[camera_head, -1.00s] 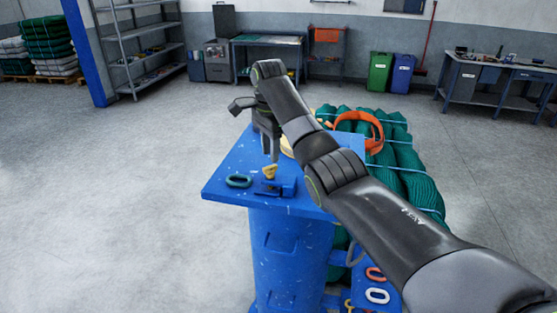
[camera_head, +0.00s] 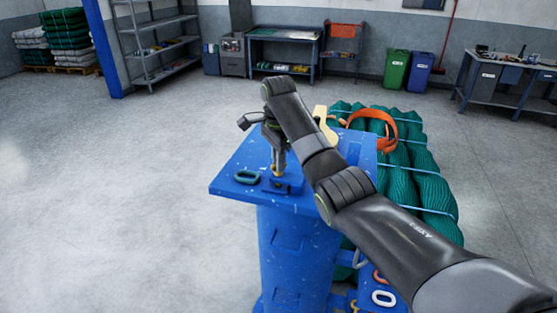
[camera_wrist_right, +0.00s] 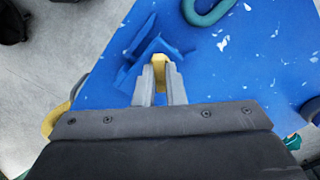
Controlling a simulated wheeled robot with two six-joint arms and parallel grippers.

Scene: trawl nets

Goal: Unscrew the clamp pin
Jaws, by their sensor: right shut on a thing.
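The yellow clamp pin (camera_wrist_right: 159,64) sits between the two grey fingers of my right gripper (camera_wrist_right: 160,76) in the right wrist view. My right gripper (camera_head: 279,165) points down from the arm and is shut on the pin, hiding most of it in the head view. The pin stands over a small blue clamp (camera_head: 283,187) near the front edge of the blue table top (camera_head: 232,192). The clamp also shows beside the fingertips in the right wrist view (camera_wrist_right: 132,72). My left gripper is out of view.
A teal oval link (camera_head: 247,177) lies left of the clamp. A pale yellow piece (camera_head: 325,125) stands behind my arm. Green net bundles (camera_head: 435,190) with an orange band (camera_head: 375,143) lie to the right. White and orange links are low at right. Floor at left is clear.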

